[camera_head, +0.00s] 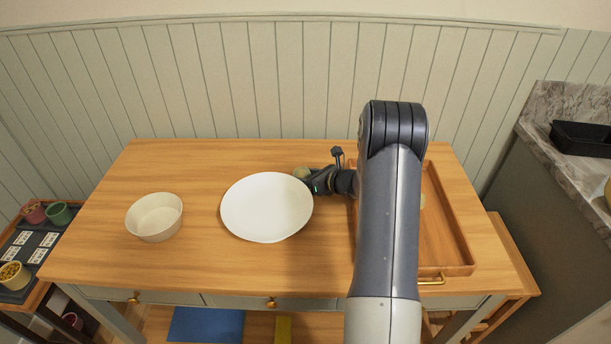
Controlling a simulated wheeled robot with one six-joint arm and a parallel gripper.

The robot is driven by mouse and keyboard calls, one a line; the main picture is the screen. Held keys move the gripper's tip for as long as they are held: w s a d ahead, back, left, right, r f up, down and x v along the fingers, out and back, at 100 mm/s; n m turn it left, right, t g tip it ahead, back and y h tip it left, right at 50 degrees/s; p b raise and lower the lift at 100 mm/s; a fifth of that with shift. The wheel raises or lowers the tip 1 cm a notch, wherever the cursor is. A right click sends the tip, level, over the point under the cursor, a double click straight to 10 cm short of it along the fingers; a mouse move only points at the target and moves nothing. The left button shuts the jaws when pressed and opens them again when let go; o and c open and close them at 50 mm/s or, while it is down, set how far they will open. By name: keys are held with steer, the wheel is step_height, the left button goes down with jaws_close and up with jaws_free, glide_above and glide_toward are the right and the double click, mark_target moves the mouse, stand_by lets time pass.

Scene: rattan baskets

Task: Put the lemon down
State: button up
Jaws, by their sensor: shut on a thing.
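My gripper (308,176) is over the back middle of the wooden table, pointing left, just past the right rim of a white plate (267,208).
A cream bowl (154,217) stands left of the plate. The table (190,170) is clear at the back left. A panelled wall rises behind.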

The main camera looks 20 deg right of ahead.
steer(key=shift+w+f, duration=0.1)
steer(key=shift+f, duration=0.1)
steer(key=shift+f, duration=0.1)
steer(key=o, duration=1)
